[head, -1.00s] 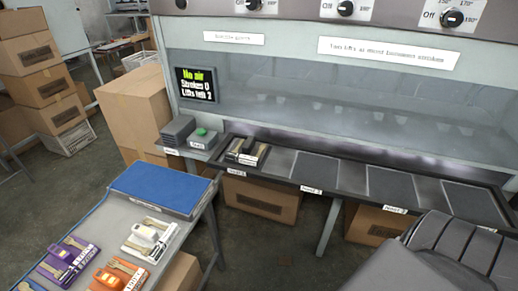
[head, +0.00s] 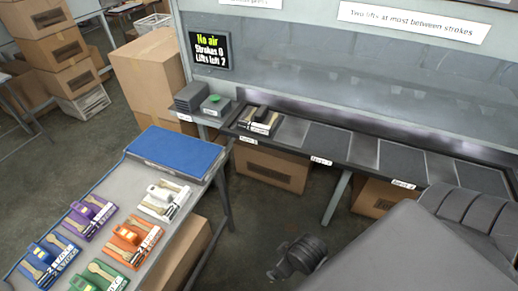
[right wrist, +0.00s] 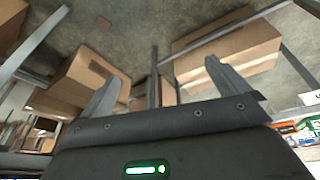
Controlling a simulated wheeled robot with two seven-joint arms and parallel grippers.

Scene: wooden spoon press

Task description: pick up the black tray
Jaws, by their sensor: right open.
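The black tray (head: 259,120) lies at the left end of the long dark press bed, with pale items and a white label on it. My right gripper shows small and dark near the bottom of the head view (head: 281,270), over the floor, well short of the bed and apart from the tray. In the right wrist view its two fingers (right wrist: 160,68) are spread with nothing between them, and the black tray cannot be made out there. My left gripper is not in view.
A side table (head: 127,176) holds a blue mat (head: 176,153) and several coloured trays, including a white one (head: 165,201) and an orange one (head: 135,236). A green button (head: 214,98) sits left of the bed. The screen (head: 210,47) reads "No air", strokes 0, lifts left 2. Cardboard boxes stand below.

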